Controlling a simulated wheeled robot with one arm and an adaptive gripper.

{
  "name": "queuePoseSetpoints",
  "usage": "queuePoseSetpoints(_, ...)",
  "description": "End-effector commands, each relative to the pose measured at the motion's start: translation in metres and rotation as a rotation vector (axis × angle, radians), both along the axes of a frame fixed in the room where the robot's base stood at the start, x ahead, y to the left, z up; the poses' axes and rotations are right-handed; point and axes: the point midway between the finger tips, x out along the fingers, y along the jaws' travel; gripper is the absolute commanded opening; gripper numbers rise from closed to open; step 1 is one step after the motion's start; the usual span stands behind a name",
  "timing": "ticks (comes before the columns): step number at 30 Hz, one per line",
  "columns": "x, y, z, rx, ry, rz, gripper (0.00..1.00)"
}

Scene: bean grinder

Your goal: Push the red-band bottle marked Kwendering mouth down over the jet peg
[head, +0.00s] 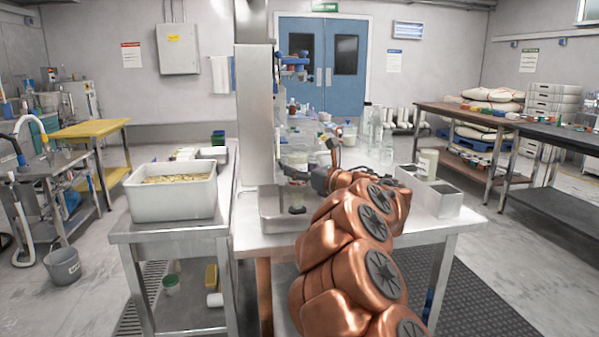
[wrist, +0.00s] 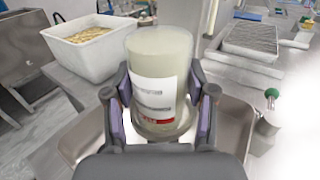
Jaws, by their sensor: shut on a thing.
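A cloudy, pale bottle (wrist: 160,52) with a white label and a small red band low on it fills the middle of the wrist view. The label's words are too blurred to read. My gripper (wrist: 160,88) has a finger on each side of the bottle and is shut on it. The bottle stands over or in front of a steel basin (wrist: 232,128). I cannot tell which end is its mouth. In the head view my gripper (head: 304,178) is small, over the basin (head: 268,222), and partly hidden. I cannot make out the jet peg.
A white tub of pale pieces (head: 172,192) stands on the left bench. A green knob on a stem (wrist: 271,94) is at the basin's right. A steel box (head: 432,194) sits right of my arm. Glassware (head: 386,152) stands on the table behind.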

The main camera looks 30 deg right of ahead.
Motion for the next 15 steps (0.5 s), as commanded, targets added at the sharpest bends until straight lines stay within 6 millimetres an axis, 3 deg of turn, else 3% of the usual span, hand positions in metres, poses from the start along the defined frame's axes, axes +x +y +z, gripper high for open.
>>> queuePoseSetpoints(11, 0.0001, 0.0000, 0.0002, 0.000, 0.000, 0.000, 0.34)
queuePoseSetpoints(12, 0.0001, 0.0000, 0.0002, 0.000, 0.000, 0.000, 0.60)
queuePoseSetpoints(15, 0.0000, 0.0000, 0.0002, 0.000, 0.000, 0.000, 0.70)
